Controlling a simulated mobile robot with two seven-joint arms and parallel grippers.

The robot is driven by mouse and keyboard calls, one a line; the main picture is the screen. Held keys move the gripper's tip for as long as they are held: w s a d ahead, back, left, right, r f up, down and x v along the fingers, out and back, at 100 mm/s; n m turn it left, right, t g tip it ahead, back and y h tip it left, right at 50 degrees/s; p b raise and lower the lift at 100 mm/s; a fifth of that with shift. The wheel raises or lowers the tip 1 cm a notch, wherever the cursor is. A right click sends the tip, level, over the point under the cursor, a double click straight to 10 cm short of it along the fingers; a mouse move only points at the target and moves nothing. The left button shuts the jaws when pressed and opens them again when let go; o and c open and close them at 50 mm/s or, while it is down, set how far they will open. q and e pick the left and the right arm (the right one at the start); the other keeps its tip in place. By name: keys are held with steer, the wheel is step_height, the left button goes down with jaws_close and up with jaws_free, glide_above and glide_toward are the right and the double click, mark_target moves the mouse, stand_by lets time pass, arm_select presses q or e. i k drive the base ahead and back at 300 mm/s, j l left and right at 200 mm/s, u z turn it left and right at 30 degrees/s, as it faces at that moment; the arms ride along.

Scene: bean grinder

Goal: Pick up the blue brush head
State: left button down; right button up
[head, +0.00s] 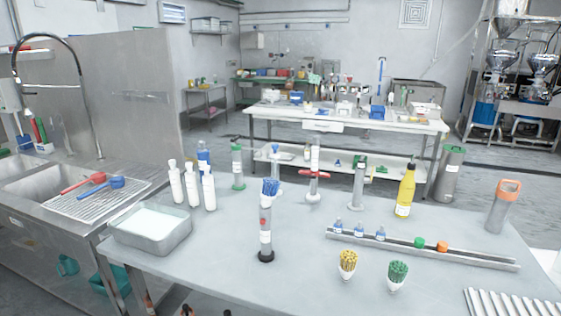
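The blue brush head (270,188) has blue bristles pointing up. It sits at the top of an upright clear-grey cylinder (265,232) with a red mark and a black base, near the front middle of the table. Whether it rests in the cylinder's mouth or is fixed to it, I cannot tell. Neither of my grippers can be made out in the head view.
A yellow brush head (348,262) and a green brush head (398,272) stand to the right, before a metal rail (470,254). White bottles (192,186) and a metal tray (151,232) are left. Behind stand a red-handled device (314,174) and a yellow bottle (405,192).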

mark_target(271, 185)
steer(key=z, duration=0.35)
steer(key=j+z, duration=0.75)
steer(key=z, duration=0.2)
steer(key=j+z, duration=0.2)
steer(key=j, duration=0.25)
steer(key=k+j+z, duration=0.15)
steer(key=j, duration=0.3)
steer(key=k+j, duration=0.1)
steer(key=j, duration=0.25)
steer(key=k+j, duration=0.1)
steer(key=j, duration=0.25)
steer(key=k+j, duration=0.15)
steer(key=j, duration=0.25)
steer(key=k+j+z, duration=0.1)
steer(key=j, duration=0.25)
